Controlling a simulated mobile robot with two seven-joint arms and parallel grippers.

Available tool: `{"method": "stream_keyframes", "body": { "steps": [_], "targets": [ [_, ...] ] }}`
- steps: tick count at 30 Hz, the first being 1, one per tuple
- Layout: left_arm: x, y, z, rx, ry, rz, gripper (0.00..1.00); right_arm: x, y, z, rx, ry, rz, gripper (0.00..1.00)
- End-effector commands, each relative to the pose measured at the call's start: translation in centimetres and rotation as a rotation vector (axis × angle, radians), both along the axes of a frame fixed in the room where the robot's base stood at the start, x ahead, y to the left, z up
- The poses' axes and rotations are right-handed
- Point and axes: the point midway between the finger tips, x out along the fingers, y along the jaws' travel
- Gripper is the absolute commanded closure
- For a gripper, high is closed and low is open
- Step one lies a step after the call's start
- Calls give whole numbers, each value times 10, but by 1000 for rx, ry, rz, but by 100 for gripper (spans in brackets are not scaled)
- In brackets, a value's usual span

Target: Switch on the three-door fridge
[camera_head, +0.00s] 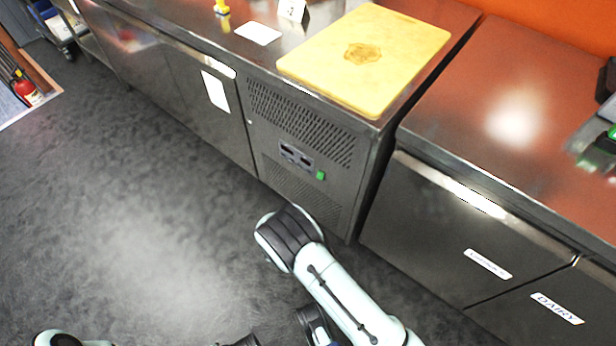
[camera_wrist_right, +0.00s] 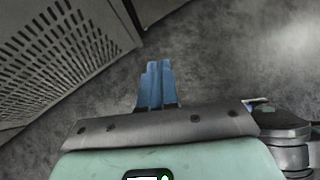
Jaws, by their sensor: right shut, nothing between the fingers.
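The steel under-counter fridge (camera_head: 205,95) runs along the wall in the head view, with doors at left and a vented panel at its right end. That panel has a dark control display (camera_head: 297,155) and a small green switch (camera_head: 320,175); I cannot tell whether it is lit. In the right wrist view, a perforated grille (camera_wrist_right: 50,45) shows at upper left. My right gripper (camera_wrist_right: 156,68) has its blue fingers shut and empty, pointing over the grey floor, apart from the grille. My right arm rises in front of the panel's lower part. My left gripper is not visible.
A yellow cutting board (camera_head: 365,60) lies on the counter above the panel. A lower drawer unit (camera_head: 470,230) with labels, one reading DAIRY, stands at right. The grey floor (camera_head: 130,200) is open at left. A red fire extinguisher (camera_head: 27,90) stands far left.

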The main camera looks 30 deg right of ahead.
Motion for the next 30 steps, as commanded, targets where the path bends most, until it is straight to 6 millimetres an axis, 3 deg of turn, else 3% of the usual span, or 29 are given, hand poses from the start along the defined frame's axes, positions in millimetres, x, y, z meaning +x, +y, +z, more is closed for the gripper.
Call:
{"method": "stream_keyframes", "body": {
  "steps": [1, 3, 6, 10, 14, 23, 30],
  "targets": [
    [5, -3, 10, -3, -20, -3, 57, 30, 11, 31, -78, -27, 118, 100],
    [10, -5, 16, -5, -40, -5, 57, 60, 21, 64, -180, -52, 234, 100],
    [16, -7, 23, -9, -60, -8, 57, 91, 35, 103, -292, -89, 344, 100],
    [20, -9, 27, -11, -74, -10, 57, 111, 49, 133, -379, -120, 417, 100],
    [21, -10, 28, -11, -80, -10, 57, 117, 53, 143, -410, -131, 440, 100],
    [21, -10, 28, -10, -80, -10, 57, 118, 53, 143, -410, -131, 439, 100],
    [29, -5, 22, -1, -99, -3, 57, 125, 33, 132, -410, -129, 436, 100]
  ]
}}
